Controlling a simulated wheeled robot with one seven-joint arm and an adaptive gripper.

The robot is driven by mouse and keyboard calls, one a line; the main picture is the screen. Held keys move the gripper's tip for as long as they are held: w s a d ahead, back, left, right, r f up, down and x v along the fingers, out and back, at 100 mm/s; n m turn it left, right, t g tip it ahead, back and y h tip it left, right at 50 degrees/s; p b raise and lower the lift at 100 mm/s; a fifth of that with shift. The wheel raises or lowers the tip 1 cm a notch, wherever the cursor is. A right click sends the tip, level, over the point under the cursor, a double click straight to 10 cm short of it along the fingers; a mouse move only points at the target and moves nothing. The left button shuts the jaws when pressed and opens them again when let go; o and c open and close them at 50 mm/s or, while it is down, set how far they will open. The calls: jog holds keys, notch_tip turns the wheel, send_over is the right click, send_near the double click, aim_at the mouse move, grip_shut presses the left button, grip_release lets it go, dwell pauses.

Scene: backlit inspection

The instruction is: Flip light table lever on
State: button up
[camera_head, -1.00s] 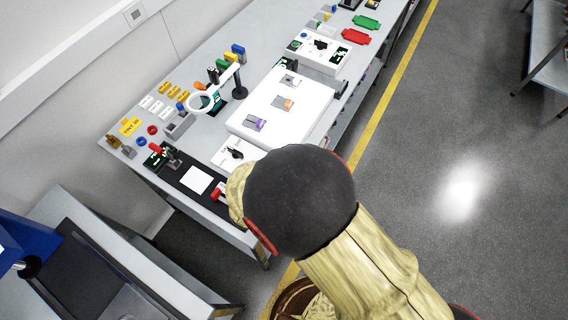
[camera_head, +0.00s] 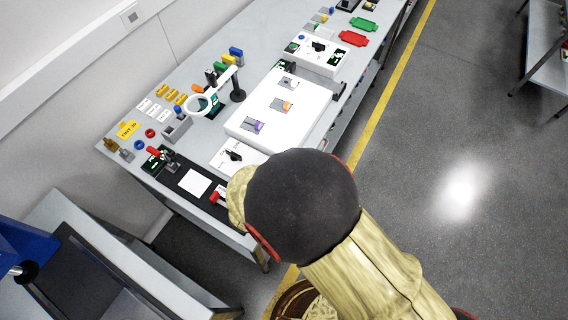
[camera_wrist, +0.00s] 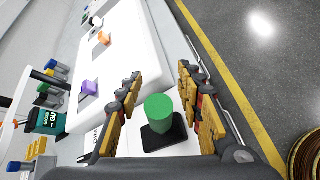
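The light table (camera_head: 262,133) is a white slab with small grey, orange and purple pieces on it. It also fills the upper left of the wrist view (camera_wrist: 127,48). A green cylinder on a black base (camera_wrist: 159,112) stands on a white surface beside the slab's near end; it looks like a lever knob, but I cannot tell for certain. My gripper (camera_wrist: 158,88) is open, with yellow and black fingers on either side of the green cylinder. I cannot tell whether they touch it. In the head view my arm hides the gripper and this cylinder.
A white plate with a black handle (camera_head: 234,155) lies left of my arm. A ring magnifier (camera_head: 199,104) stands behind the slab. A red-handled part (camera_head: 217,196) is near the bench's front edge. Right of the bench is open floor with a yellow line (camera_head: 388,82).

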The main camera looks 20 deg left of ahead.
jog(key=shift+s+r, duration=0.1)
jog(key=v, duration=0.7)
dwell(0.6)
